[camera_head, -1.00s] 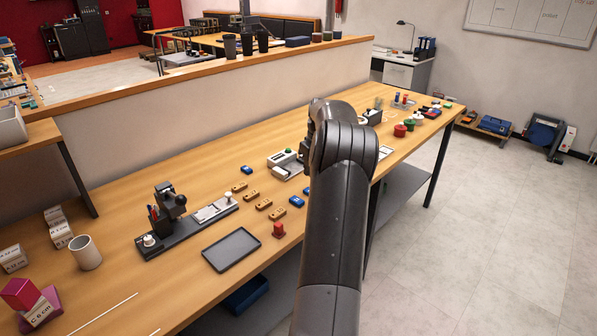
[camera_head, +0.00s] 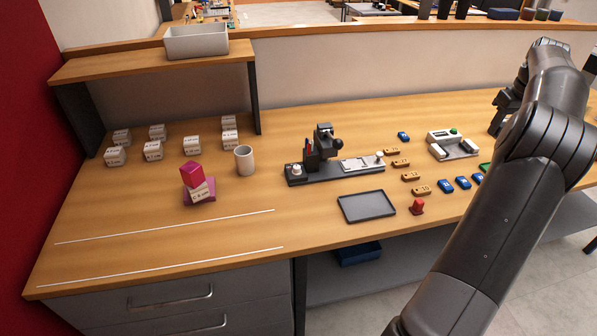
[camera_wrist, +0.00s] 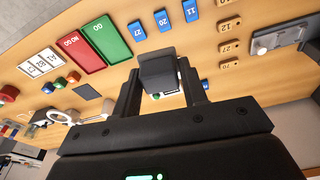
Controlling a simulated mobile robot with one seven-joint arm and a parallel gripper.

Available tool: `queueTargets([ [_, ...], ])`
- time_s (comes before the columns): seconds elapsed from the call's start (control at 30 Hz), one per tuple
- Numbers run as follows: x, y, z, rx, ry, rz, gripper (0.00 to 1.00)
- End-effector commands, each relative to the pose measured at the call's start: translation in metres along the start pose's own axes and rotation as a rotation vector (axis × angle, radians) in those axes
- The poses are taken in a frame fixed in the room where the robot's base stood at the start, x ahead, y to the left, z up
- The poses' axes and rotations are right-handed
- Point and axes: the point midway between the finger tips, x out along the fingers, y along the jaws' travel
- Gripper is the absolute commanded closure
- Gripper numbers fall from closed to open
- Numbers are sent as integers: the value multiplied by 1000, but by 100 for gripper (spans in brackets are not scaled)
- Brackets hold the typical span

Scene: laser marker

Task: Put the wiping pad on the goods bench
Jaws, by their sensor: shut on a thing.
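My gripper (camera_wrist: 158,92) is shut on a dark grey block in the wrist view, taken to be the wiping pad (camera_wrist: 157,70). It is held between the two fingers above the wooden bench. A small white part shows just below the block, and I cannot tell what it belongs to. In the head view my gripper (camera_head: 503,108) is at the right, partly hidden behind my arm, and the pad cannot be made out there. The long wooden bench (camera_head: 330,228) fills the head view; no label tells whether it is the goods bench.
A dark tray (camera_head: 366,206), a marker fixture (camera_head: 335,170), a white device (camera_head: 452,146) and several small tags stand on the bench. A cup (camera_head: 244,160) and labelled blocks (camera_head: 191,145) are at the left. The wrist view shows red (camera_wrist: 82,51) and green (camera_wrist: 106,40) plates.

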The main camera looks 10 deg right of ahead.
Motion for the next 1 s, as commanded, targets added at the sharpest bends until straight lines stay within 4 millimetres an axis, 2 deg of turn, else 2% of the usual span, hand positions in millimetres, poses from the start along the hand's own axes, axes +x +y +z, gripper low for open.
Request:
queueTargets([
  [0.03, -8, 0, -2, -1, 2, 2, 83],
  [0.27, -1, -40, -37, -65, 0, -10, 83],
  [0.37, 2, -63, -56, -100, 1, -15, 83],
  [0.47, 5, -94, -79, -145, 1, -22, 83],
  [0.57, 9, -134, -106, -203, 1, -30, 83],
  [0.7, 15, -202, -142, -294, 0, -44, 83],
  [0.87, 20, -284, -174, -397, 0, -59, 83],
  [1.0, 23, -358, -194, -486, 0, -73, 83],
])
